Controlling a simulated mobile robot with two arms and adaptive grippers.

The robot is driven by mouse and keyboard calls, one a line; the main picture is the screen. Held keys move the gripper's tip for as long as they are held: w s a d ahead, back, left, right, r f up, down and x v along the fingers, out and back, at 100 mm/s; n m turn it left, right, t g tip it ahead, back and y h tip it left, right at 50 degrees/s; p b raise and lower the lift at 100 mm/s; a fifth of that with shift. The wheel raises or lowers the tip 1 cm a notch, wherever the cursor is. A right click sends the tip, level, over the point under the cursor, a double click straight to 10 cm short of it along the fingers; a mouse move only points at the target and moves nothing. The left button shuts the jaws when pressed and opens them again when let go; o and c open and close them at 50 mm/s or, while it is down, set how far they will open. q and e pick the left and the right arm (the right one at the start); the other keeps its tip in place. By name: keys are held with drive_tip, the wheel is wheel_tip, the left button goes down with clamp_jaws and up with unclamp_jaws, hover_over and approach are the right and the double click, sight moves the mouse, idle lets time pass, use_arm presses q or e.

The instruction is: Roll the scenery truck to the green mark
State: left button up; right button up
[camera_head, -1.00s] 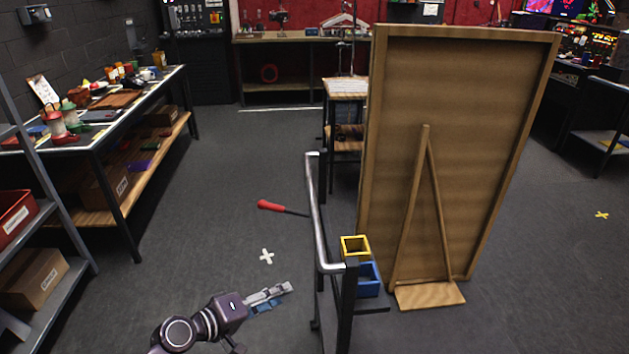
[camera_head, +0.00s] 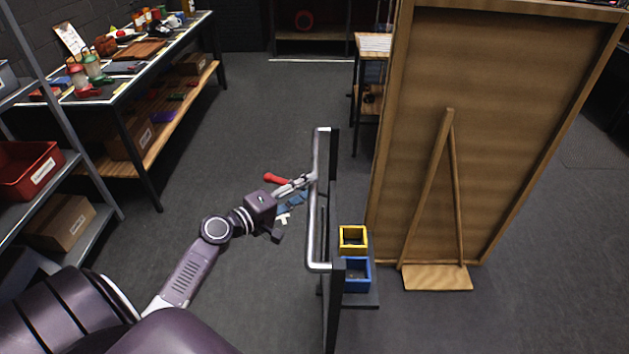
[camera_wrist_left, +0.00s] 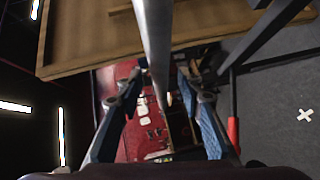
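The scenery truck carries a tall wooden flat (camera_head: 500,120) with a wooden brace. Its metal push handle (camera_head: 318,200) stands upright at the left side. My left gripper (camera_head: 305,183) is at the handle's bar. In the left wrist view the bar (camera_wrist_left: 155,45) runs between the two fingers of the left gripper (camera_wrist_left: 163,95). The fingers are apart, with gaps beside the bar. A red-gripped lever (camera_head: 277,179) sits just left of the handle; it also shows in the left wrist view (camera_wrist_left: 233,135). No green mark shows. My right gripper is not in view.
A yellow bin (camera_head: 353,238) and a blue bin (camera_head: 357,285) sit on the truck beside the handle. A workbench (camera_head: 150,85) and a shelf rack (camera_head: 95,235) stand at the left. A white floor cross (camera_wrist_left: 305,115) shows. Floor right of the flat is clear.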

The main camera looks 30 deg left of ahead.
sight(314, 185)
use_arm(q)
drive_tip(key=shift+x, duration=1.5)
clamp_jaws()
